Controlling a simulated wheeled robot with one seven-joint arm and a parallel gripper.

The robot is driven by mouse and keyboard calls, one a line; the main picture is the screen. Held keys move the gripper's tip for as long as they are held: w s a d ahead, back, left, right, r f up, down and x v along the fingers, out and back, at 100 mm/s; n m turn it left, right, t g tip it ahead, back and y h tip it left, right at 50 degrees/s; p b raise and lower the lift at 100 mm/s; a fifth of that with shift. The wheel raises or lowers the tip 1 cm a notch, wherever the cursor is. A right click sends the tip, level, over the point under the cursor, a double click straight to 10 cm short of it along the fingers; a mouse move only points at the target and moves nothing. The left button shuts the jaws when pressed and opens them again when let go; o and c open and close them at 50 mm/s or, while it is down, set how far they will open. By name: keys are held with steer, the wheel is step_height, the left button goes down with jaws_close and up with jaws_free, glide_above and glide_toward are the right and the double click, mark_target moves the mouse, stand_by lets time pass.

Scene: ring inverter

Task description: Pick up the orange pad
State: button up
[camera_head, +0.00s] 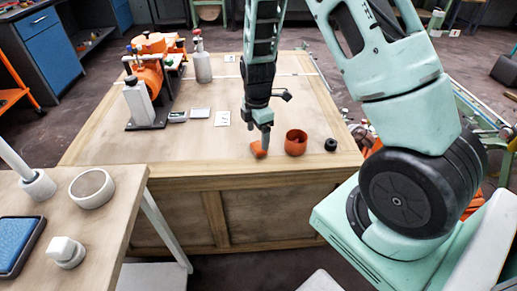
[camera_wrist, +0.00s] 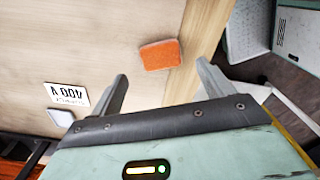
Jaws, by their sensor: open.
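The orange pad (camera_wrist: 160,54) is a small rectangular block lying flat on the wooden table top, near its edge. In the head view the orange pad (camera_head: 257,151) is at the front of the table, just below my gripper (camera_head: 265,145). In the wrist view my gripper (camera_wrist: 162,85) is open and empty. Its fingers are spread left and right, and the pad shows between and beyond the fingertips. I cannot tell the exact height of the fingertips above the pad.
An orange cup (camera_head: 296,143) and a small black part (camera_head: 331,145) stand right of the pad. A white card (camera_head: 222,118) lies behind it. An orange machine (camera_head: 152,70) stands at the back left. A side table (camera_head: 115,215) with a blue tray (camera_head: 17,245) is at left.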

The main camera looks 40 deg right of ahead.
mark_target(258, 146)
step_height(258, 146, down, 4)
steer(key=shift+s+d+f, duration=0.1)
steer(key=shift+f, duration=0.15)
steer(key=shift+c, duration=0.3)
steer(key=c, duration=1.1)
step_height(258, 146, up, 10)
steer(key=shift+r, duration=0.1)
steer(key=shift+o, duration=0.8)
steer(key=shift+p, duration=0.3)
